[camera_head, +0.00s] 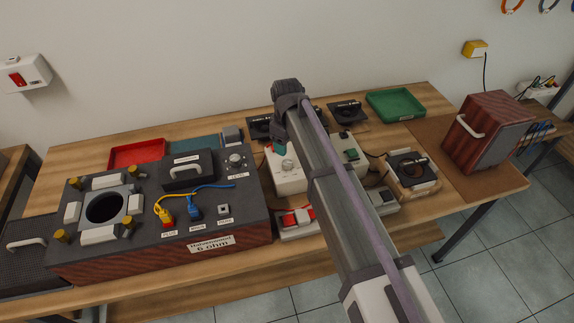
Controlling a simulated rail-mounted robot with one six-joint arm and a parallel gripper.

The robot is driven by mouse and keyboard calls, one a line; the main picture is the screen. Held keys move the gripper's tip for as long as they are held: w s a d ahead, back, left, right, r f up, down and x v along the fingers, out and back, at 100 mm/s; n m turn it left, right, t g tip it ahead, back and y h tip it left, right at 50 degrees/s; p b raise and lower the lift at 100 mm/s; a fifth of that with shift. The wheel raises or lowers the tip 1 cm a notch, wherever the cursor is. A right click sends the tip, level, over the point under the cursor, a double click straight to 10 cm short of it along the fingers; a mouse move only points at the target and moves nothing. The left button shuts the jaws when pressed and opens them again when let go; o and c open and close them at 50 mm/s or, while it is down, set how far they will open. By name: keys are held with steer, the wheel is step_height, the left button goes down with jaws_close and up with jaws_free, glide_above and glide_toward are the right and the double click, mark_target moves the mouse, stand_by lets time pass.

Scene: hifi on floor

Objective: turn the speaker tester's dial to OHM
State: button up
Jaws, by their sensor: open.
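A white tester box (287,181) stands on the wooden table near the middle, just right of the large wood-sided unit. A round dial (285,164) is on its upper face. The label and the dial's pointer are too small to read. My gripper (280,146) hangs down at the far end of my arm and shows just above and behind this dial. It is open and appears empty. Its fingers are small and dark, and I cannot tell whether they touch the box. My arm covers the right side of the box.
A large wood-sided unit (212,243) with cables and its own knob (236,160) fills the left. Another white box (347,149) stands behind my arm. Small speakers, a red tray (137,153), a green tray (396,104) and a wooden cabinet (487,131) surround it.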

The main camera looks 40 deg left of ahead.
mark_target(287, 162)
step_height(287, 162, down, 8)
steer(key=b, duration=0.6)
steer(key=shift+f+b, duration=0.2)
steer(key=shift+b, duration=0.2)
steer(key=shift+r, duration=0.1)
steer(key=c, duration=0.9)
